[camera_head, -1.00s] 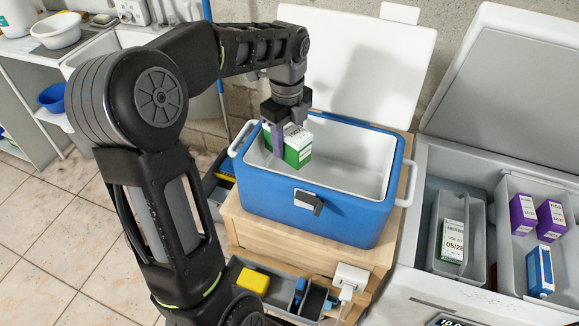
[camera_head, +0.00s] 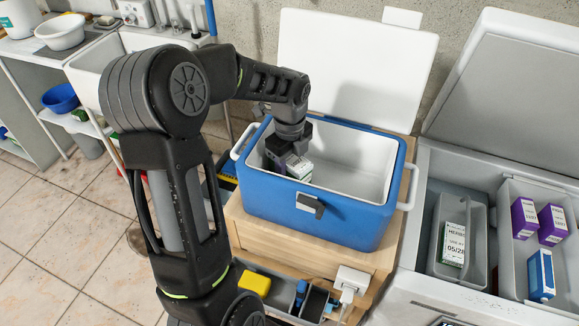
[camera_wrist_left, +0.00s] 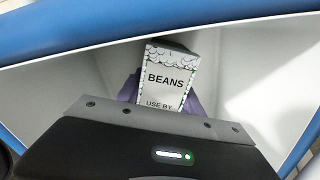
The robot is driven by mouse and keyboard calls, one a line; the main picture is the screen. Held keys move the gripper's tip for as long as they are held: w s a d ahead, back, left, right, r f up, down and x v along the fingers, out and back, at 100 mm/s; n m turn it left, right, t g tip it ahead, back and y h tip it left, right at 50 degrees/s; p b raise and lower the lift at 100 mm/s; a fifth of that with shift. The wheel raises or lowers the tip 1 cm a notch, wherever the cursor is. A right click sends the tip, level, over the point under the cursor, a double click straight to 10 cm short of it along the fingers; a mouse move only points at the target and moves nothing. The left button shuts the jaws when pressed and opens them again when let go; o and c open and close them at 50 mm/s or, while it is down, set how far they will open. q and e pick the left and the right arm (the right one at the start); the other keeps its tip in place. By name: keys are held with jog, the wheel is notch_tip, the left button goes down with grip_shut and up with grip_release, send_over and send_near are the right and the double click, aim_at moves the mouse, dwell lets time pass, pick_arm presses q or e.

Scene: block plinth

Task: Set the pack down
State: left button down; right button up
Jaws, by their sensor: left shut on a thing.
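The pack is a white and green carton (camera_head: 301,172) marked "BEANS" on its face, which shows in the left wrist view (camera_wrist_left: 167,82). My left gripper (camera_head: 290,160) is shut on it and holds it down inside the blue cool box (camera_head: 318,215), towards the box's left end. The pack's lower part is hidden by the box's front wall, so I cannot tell whether it touches the floor. The box's white lid (camera_head: 357,70) stands open behind. My right gripper is not in view.
The cool box stands on a wooden plinth (camera_head: 290,250); its right half is empty. At right, an open freezer (camera_head: 420,225) holds a "HERBS" pack (camera_head: 453,244), purple packs (camera_head: 552,224) and a blue pack (camera_head: 541,274). A grey tray with a yellow item (camera_head: 254,284) lies below.

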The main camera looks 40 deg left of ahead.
pick_arm(q)
jog(key=shift+f, duration=0.2)
jog(key=c, duration=0.8)
grip_release()
jog(key=shift+o, duration=0.2)
jog(key=shift+r, duration=0.15)
notch_tip(320, 180, up, 12)
jog(key=shift+r+b, duration=0.1)
jog(key=shift+b, duration=0.2)
